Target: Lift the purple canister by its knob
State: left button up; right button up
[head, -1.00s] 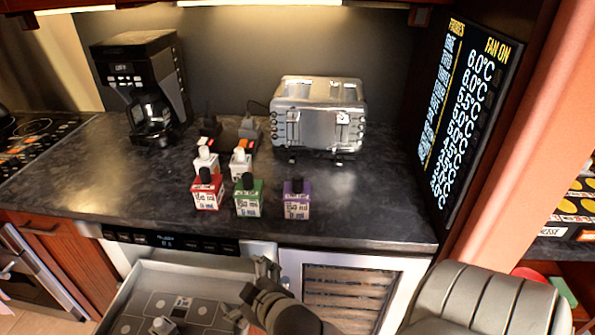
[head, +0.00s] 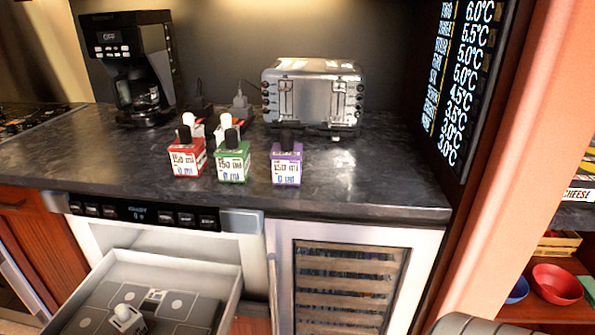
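The purple canister (head: 286,165) stands upright on the dark countertop, near its front edge, with a black knob (head: 287,138) on top. Its white label reads 150 ml and 0 ml. The green canister (head: 233,163) stands to its left, and the red canister (head: 186,160) stands further left. Both have black knobs. Two white-topped canisters (head: 227,122) are partly hidden behind them. Neither of my grippers shows in the head view now, and nothing touches the purple canister.
The silver toaster (head: 313,92) stands behind the purple canister, and the coffee maker (head: 128,66) is at the back left. The countertop right of the purple canister (head: 370,185) is clear. Below, an open drawer (head: 215,268) juts out beside a glass-fronted cabinet (head: 345,285).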

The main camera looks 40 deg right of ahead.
aim_at(285, 155)
jog(key=k+z, duration=0.35)
jog(key=k+l+z, duration=0.1)
jog(key=z, duration=0.25)
jog(key=i+j+z, duration=0.1)
jog(key=j+z, duration=0.95)
jog(key=j, duration=0.2)
